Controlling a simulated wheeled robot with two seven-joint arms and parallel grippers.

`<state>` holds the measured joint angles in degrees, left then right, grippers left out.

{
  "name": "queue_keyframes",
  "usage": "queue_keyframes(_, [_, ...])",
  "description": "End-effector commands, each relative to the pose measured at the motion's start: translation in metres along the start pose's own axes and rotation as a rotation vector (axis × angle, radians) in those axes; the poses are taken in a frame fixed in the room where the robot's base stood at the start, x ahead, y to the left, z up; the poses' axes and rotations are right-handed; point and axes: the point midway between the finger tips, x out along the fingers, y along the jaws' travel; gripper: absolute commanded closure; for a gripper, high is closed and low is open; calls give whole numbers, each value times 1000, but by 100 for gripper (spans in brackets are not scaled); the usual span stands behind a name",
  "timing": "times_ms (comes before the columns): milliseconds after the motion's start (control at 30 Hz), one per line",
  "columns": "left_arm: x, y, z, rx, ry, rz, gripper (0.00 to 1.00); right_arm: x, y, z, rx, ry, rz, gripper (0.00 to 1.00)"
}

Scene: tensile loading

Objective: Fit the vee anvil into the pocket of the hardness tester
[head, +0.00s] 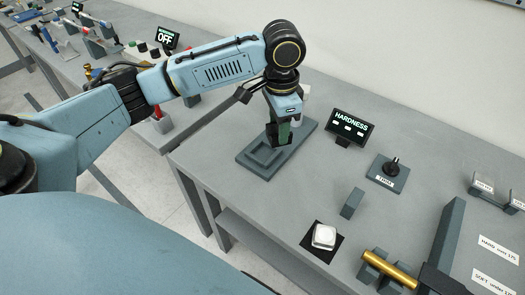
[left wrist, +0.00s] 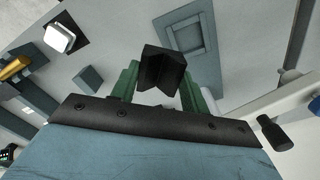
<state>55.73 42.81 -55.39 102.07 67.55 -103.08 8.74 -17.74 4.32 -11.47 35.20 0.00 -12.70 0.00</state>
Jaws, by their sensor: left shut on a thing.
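The vee anvil is a dark block with a V-shaped notch, seen in the left wrist view (left wrist: 161,70). My left gripper (head: 281,138) is shut on it, with a green finger on each side. The hardness tester's grey base (head: 304,133) lies on the bench under the gripper. Its square pocket (head: 264,156) looks empty and is at the left end of the base. The pocket also shows in the left wrist view (left wrist: 186,37), beyond the held anvil and apart from it. The wrist partly hides the back of the tester. My right gripper is out of view.
A HARDNESS display (head: 350,127) stands right of the tester, near a knob on a small plate (head: 388,174). A white block on a black pad (head: 323,237), a grey block (head: 352,203) and a brass bar (head: 390,268) are nearer. Bare bench lies between.

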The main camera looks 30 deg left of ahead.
Motion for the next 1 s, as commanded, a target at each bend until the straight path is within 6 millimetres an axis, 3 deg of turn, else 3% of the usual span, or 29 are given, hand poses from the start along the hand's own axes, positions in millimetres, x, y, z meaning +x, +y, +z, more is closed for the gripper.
queue_keyframes(300, [6, -35, 8, 539, -2, -1, 96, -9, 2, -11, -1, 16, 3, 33])
queue_keyframes(500, [11, -51, 14, 803, -7, -1, 96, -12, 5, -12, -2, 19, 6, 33])
queue_keyframes(733, [18, -58, 18, 938, -11, 2, 96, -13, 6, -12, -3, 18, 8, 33])
queue_keyframes(1000, [58, -59, 18, 950, -12, 2, 96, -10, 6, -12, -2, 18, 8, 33])
